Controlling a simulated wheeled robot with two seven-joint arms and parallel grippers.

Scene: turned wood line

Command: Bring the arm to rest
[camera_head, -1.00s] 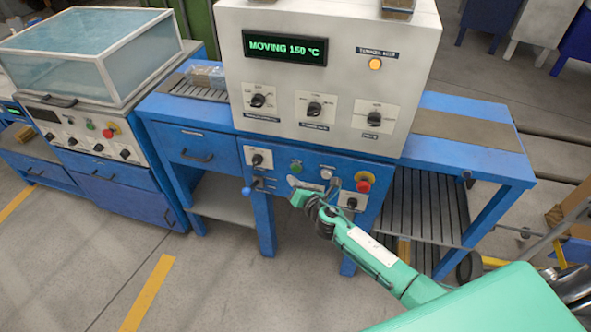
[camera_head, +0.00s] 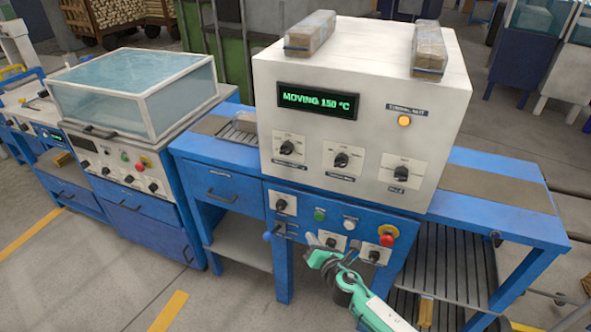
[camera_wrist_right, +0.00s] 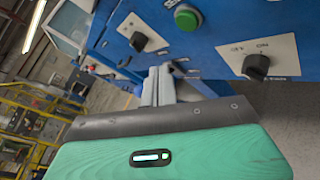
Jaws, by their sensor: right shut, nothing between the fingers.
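My right arm (camera_head: 378,312) is green and comes in from the lower right in the head view. Its gripper (camera_head: 314,241) is in front of the blue control panel (camera_head: 300,228), just below the green button (camera_head: 320,214). In the right wrist view the grey fingers (camera_wrist_right: 158,86) are together with nothing between them, pointing at the panel. Whether they touch the panel cannot be told. The green button (camera_wrist_right: 187,18) and black knobs (camera_wrist_right: 257,66) show beyond them. My left gripper is not in view.
A white machine housing (camera_head: 365,95) reads "MOVING 150 °C" and stands on a blue bench (camera_head: 500,215). A red button (camera_head: 388,235) and a blue-knobbed lever (camera_head: 268,236) flank the gripper. A glass-covered tank (camera_head: 135,95) stands left. Grey floor (camera_head: 90,275) is open in front.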

